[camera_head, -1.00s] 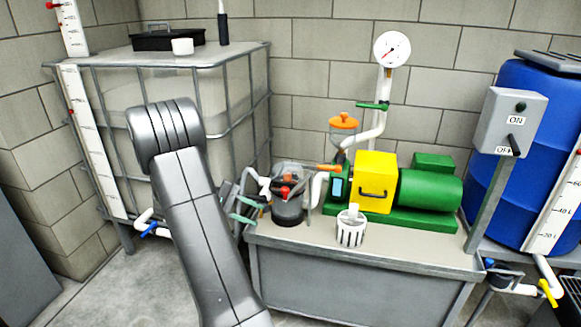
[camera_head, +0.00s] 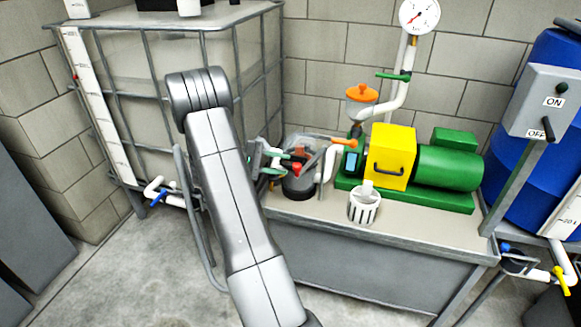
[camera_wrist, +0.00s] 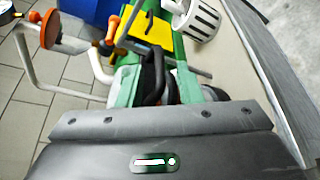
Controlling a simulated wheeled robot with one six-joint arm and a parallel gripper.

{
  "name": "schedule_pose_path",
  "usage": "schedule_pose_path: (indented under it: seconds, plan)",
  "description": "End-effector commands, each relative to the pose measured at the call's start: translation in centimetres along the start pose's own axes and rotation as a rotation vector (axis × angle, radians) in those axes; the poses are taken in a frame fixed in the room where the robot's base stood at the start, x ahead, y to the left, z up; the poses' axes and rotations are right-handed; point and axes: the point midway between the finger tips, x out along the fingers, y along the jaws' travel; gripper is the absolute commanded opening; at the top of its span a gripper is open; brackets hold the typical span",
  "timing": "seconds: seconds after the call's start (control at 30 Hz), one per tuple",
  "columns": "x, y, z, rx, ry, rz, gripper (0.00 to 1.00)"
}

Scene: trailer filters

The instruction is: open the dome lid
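The filter pot (camera_head: 298,190) is a dark, round vessel on the bench, left of the pump. Its clear dome lid, with a red knob (camera_head: 297,168) on or at it, is partly hidden by my gripper and hard to make out. My gripper (camera_head: 279,163) has green fingertips and is just left of the knob, at about lid height. In the wrist view my gripper (camera_wrist: 156,82) shows its green fingers apart, with dark curved bars (camera_wrist: 153,72) between or beyond them. I cannot tell whether the fingers touch the lid.
The yellow and green pump (camera_head: 392,157) is right of the pot. A white slotted basket (camera_head: 364,205) stands at the bench's front. An orange-lidded funnel (camera_head: 361,98) and white pipes rise behind. A caged tank (camera_head: 150,95) is at left, a switch box (camera_head: 541,98) at right.

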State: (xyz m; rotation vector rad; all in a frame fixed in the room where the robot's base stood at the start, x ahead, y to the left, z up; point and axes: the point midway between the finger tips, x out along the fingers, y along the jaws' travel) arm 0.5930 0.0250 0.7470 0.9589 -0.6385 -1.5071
Motion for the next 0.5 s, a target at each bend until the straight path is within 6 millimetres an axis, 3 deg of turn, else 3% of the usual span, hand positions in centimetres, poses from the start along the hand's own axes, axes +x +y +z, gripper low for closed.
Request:
schedule_pose_path:
  seconds: [0.2, 0.5]
  plan:
    - [2.9, 0.0, 0.0, 0.0, -0.001, -0.001, 0.32]
    - [3.5, 0.0, 0.0, 0.0, 0.001, -0.001, 0.32]
